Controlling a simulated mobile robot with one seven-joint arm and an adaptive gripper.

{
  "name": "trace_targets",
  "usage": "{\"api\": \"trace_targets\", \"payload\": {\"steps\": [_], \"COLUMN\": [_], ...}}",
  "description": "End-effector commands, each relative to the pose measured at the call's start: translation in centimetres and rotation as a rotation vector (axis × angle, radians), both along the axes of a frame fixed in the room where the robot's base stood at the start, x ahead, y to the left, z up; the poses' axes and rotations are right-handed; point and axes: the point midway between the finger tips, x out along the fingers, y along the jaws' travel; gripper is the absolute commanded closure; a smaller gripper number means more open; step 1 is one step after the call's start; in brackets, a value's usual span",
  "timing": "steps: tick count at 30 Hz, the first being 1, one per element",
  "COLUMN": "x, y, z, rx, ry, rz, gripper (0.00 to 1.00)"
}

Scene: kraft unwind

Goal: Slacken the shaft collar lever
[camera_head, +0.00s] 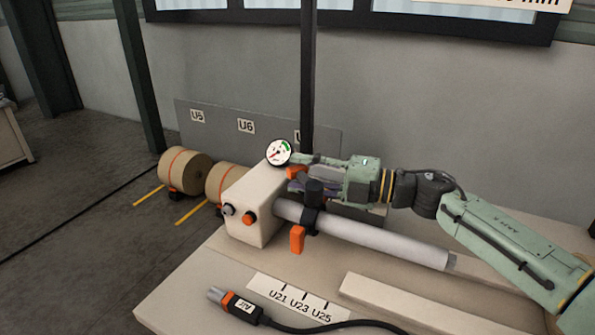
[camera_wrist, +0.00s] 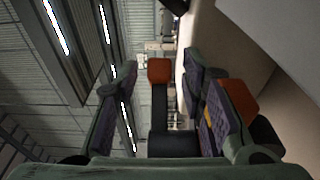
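A grey shaft (camera_head: 375,238) runs out of a beige block (camera_head: 258,208), with a black collar (camera_head: 308,217) around it near the block. An orange grip (camera_head: 297,239) hangs below the collar. A second orange piece (camera_head: 294,172) shows above the shaft, by the fingertips of my gripper (camera_head: 297,169). In the wrist view, a black lever with an orange tip (camera_wrist: 159,71) stands between the spread fingers of my gripper (camera_wrist: 160,80). Gaps show on both sides of it. Another orange piece (camera_wrist: 239,101) lies beyond the right finger.
A pressure gauge (camera_head: 279,151) and an orange button (camera_head: 250,218) are on the block. An air hose plug (camera_head: 237,304) lies on the bench front beside a U21–U25 label (camera_head: 298,297). Brown rolls (camera_head: 187,170) stand on the floor at left. A dark post (camera_head: 308,70) rises behind.

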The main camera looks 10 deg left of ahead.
Motion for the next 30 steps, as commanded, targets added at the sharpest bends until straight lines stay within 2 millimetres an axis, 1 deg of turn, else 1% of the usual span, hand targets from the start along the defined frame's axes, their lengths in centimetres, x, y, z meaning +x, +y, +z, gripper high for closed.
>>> {"api": "trace_targets", "payload": {"steps": [1,6,12,17,24,30], "x": [0.0,-0.2,-0.4,-0.5,-0.5,-0.5], "y": [-0.9,-3.6,-5.9,-6.5,-6.6,-6.6], "z": [0.0,0.1,0.0,0.0,0.0,0.0], "rx": [0.002,0.003,0.002,0.001,0.001,0.001], "ry": [-0.001,0.000,0.000,-0.001,0.000,0.000], "rz": [-0.004,-0.003,-0.001,0.000,0.000,0.000], "gripper": [0.63,0.63,0.63,0.63,0.64,0.77]}}
